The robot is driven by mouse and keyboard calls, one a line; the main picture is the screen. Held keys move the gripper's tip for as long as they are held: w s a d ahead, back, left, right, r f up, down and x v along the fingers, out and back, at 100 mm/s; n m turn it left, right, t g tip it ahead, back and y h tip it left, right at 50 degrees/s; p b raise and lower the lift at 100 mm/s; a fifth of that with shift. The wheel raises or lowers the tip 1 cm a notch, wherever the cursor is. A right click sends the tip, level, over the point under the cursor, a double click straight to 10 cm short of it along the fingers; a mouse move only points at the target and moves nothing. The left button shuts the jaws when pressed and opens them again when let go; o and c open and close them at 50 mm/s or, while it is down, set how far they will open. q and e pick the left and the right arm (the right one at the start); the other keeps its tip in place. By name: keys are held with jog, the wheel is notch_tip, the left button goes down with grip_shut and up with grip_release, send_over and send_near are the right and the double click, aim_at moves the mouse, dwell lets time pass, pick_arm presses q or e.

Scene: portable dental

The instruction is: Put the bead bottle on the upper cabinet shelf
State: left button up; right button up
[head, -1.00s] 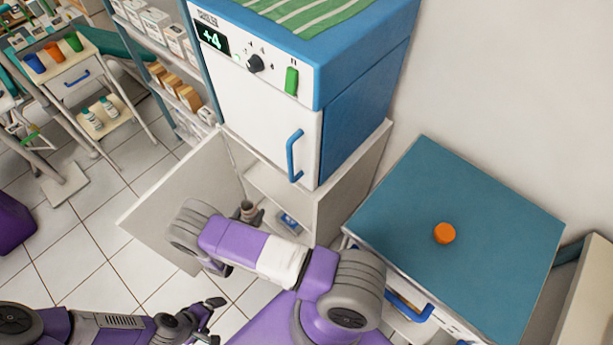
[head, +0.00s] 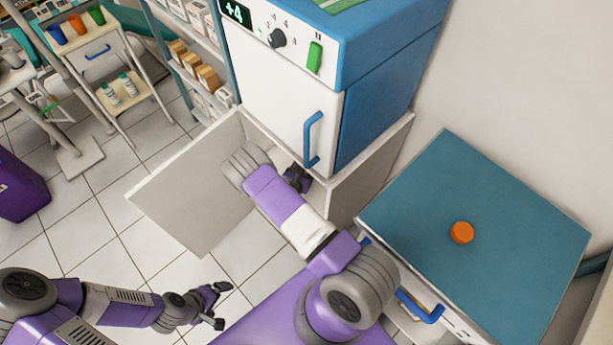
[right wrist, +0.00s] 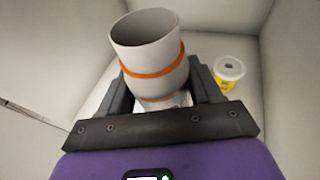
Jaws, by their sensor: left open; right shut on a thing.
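The bead bottle (right wrist: 145,45) is a pale, open-topped vessel with orange bands, seen in the right wrist view. My right gripper (right wrist: 162,88) is shut on it, one finger on each side, and holds it slightly tilted. In the head view my right gripper (head: 298,178) is at the opening of the white cabinet (head: 370,180) under the blue unit; the bottle cannot be made out there. The cabinet door (head: 190,195) stands open. The shelf levels are mostly hidden by my arm. My left gripper (head: 220,304) is open and empty above the floor.
A white tub with a yellow label (right wrist: 229,70) stands inside the cabinet, right of the bottle. Pale walls are close around. A blue-topped cabinet (head: 480,185) with an orange cap (head: 461,232) on it is at the right. A trolley (head: 90,60) stands far left.

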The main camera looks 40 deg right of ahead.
notch_tip(320, 180, down, 6)
jog(key=b, duration=0.3)
jog(key=shift+d, duration=0.15)
jog(key=shift+r, duration=0.1)
jog(key=shift+f, duration=0.2)
jog(key=o, duration=1.3)
